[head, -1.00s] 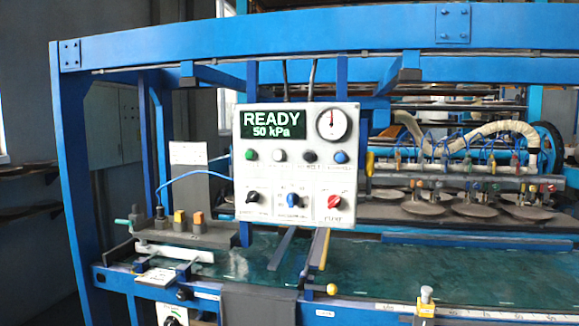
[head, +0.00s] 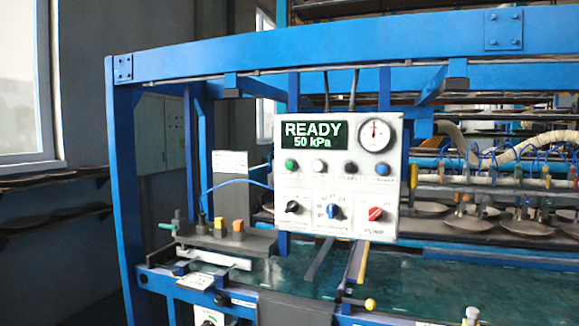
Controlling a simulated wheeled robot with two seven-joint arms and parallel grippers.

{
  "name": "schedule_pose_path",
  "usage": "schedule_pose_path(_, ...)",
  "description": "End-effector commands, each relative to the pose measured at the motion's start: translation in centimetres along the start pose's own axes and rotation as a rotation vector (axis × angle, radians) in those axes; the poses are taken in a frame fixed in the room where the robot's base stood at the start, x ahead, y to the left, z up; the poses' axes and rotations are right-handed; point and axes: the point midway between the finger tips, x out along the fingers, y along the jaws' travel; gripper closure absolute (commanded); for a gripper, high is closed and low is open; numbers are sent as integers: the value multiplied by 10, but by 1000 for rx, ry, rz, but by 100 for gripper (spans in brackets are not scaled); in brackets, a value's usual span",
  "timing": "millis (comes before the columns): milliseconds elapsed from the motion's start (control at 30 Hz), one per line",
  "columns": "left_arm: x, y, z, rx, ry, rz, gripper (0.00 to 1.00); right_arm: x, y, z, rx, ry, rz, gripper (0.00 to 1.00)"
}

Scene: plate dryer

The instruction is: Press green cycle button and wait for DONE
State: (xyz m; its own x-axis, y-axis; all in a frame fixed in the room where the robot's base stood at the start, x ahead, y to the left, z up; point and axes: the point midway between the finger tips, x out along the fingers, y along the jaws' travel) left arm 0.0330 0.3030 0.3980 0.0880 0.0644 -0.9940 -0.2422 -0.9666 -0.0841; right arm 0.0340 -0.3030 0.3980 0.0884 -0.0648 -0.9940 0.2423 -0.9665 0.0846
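The white control panel (head: 340,175) hangs from the blue frame near the middle of the head view. Its dark green display (head: 315,137) reads READY and 50 kPa. The green button (head: 291,166) is at the left end of the button row below the display. A round gauge (head: 376,136) sits at the panel's top right. Three knobs, black, blue and red, are in the lower row. Neither of my grippers is in view, and nothing covers the panel.
A blue beam (head: 330,55) crosses above the panel, and a blue post (head: 127,200) stands at left. Below is a glossy green bed (head: 270,275) with a yellow-ended lever (head: 363,265). Suction cups and hoses are at right. The space before the panel looks clear.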

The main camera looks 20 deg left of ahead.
Motion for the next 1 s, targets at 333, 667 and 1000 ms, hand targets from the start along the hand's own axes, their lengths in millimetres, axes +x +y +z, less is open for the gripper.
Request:
schedule_pose_path(333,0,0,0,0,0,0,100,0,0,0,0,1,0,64)
schedule_pose_path(667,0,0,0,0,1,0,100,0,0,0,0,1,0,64)
schedule_pose_path(1000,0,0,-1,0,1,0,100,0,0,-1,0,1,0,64)
